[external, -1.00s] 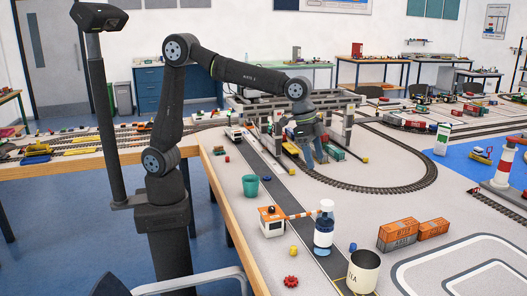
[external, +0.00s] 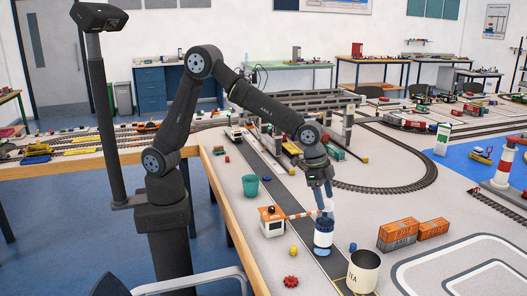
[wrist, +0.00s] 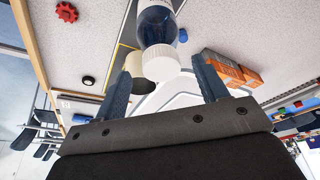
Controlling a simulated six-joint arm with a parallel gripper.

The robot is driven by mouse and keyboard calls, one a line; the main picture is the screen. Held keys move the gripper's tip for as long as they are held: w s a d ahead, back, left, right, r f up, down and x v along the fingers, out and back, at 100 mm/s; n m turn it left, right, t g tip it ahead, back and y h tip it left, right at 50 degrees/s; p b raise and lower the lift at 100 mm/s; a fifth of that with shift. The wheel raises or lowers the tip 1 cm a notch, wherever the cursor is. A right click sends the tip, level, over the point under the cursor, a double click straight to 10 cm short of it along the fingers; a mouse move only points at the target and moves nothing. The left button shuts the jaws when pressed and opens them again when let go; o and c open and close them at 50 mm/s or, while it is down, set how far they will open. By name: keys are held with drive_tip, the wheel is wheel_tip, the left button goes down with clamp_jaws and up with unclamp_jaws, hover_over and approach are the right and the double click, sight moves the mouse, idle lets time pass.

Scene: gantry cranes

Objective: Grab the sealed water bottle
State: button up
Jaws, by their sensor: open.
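The water bottle (external: 323,234) stands upright on the grey road strip, with clear blue-tinted body and dark blue label. In the wrist view the bottle (wrist: 156,22) shows at the top with its white ribbed cap (wrist: 160,62) on. The cap lies just beyond the fingertips, and nothing is between the fingers.
A cream mug (external: 363,272) stands close by at the front right. A white-and-orange gatehouse (external: 271,222) with a striped barrier arm (external: 299,215) is left of the bottle. Orange containers (external: 398,235), a teal cup (external: 250,186) and a red gear (external: 291,281) are also near.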

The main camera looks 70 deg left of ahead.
sight(327, 203)
drive_tip(key=x, duration=0.3)
drive_tip(key=shift+w+f, duration=0.15)
drive_tip(key=shift+f, duration=0.05)
clamp_jaws()
drive_tip(key=shift+r, duration=0.1)
